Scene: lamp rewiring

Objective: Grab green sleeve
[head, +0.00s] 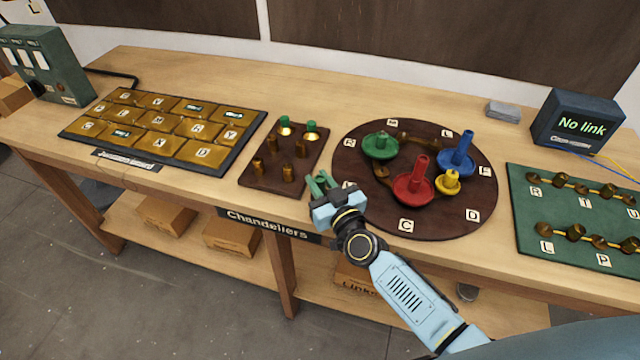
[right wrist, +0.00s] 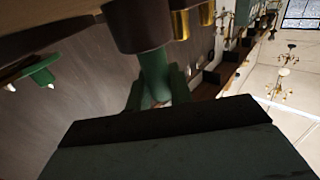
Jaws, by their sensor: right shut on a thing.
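My right gripper (head: 322,186) is at the front edge of the table, between the small brown board (head: 262,181) and the round dark board. Its jaws are shut on a green sleeve, which shows in the right wrist view as a green cylinder (right wrist: 153,75) between the fingers. A dark brown round part (right wrist: 138,25) sits against the sleeve's far end in that view. Two other green pieces, a left one (head: 284,121) and a right one (head: 310,126), stand on brass parts at the back of the small board. My left gripper is not in view.
The round board (head: 350,150) carries green (head: 381,146), red (head: 413,186), blue (head: 457,157) and yellow (head: 448,183) dished pieces close to my right gripper. A gold-tiled board (head: 160,130) lies left. A green board (head: 570,220) and a "No link" screen (head: 580,126) are right.

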